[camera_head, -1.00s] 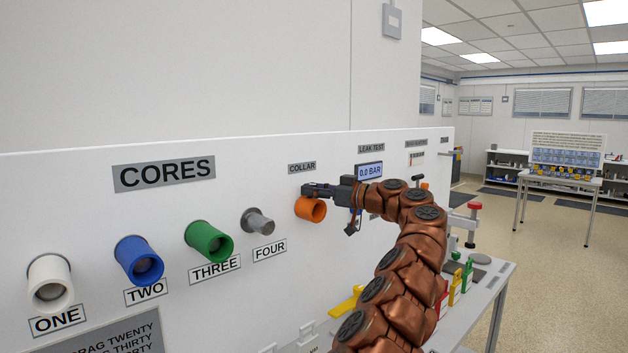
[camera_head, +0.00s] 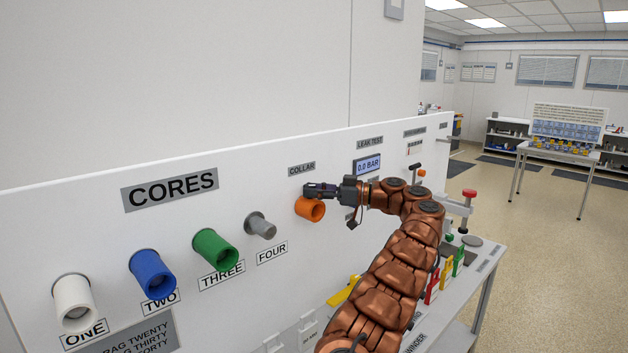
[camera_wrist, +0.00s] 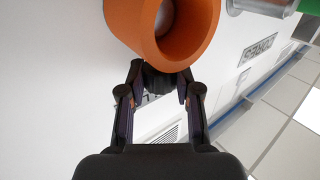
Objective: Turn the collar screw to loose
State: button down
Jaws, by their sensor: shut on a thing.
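The orange collar (camera_head: 312,211) sticks out of the white panel below the COLLAR label (camera_head: 301,169). In the wrist view the collar (camera_wrist: 190,40) fills the top, its open end showing a greyish round thing inside. A dark piece that looks like the collar screw (camera_wrist: 161,84) sits against the collar's side between my fingertips. My gripper (camera_head: 308,189) reaches in from the right at the collar's upper side. In the wrist view my gripper (camera_wrist: 162,78) is shut on this dark screw. The screw is mostly hidden by the fingers, and its turn angle cannot be read.
White (camera_head: 75,302), blue (camera_head: 153,273), green (camera_head: 216,250) and grey (camera_head: 260,226) cylinders stick out of the panel to the left. A display (camera_head: 368,165) reading 0.0 BAR is right of the collar. A bench with coloured items stands below my arm.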

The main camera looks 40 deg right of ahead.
jog(key=shift+n+g+y+p, duration=0.5)
jog(key=shift+y+p, duration=0.2)
jog(key=shift+p, duration=0.4)
jog(key=c, duration=0.8)
grip_release()
jog(key=shift+f+h+b, duration=0.15)
jog(key=shift+h+b, duration=0.15)
jog(key=shift+b, duration=0.5)
jog(key=m+t+h+b, duration=0.1)
jog(key=b, duration=0.2)
jog(key=shift+a, duration=0.15)
jog(key=m+t+h+b, duration=0.2)
jog(key=h+b, duration=0.1)
jog(key=b, duration=0.4)
jog(key=shift+m+h+b, duration=0.3)
jog(key=shift+m+b, duration=0.05)
jog(key=shift+m, duration=0.05)
jog(key=h+b, duration=0.1)
jog(key=b, duration=0.1)
jog(key=m+h+b, duration=0.1)
jog(key=b, duration=0.2)
jog(key=shift+s+a+m+t, duration=0.1)
jog(key=shift+a+m+t, duration=0.05)
jog(key=shift+m+t, duration=0.15)
jog(key=m+h+b, duration=0.1)
jog(key=h+b, duration=0.1)
jog(key=b, duration=0.1)
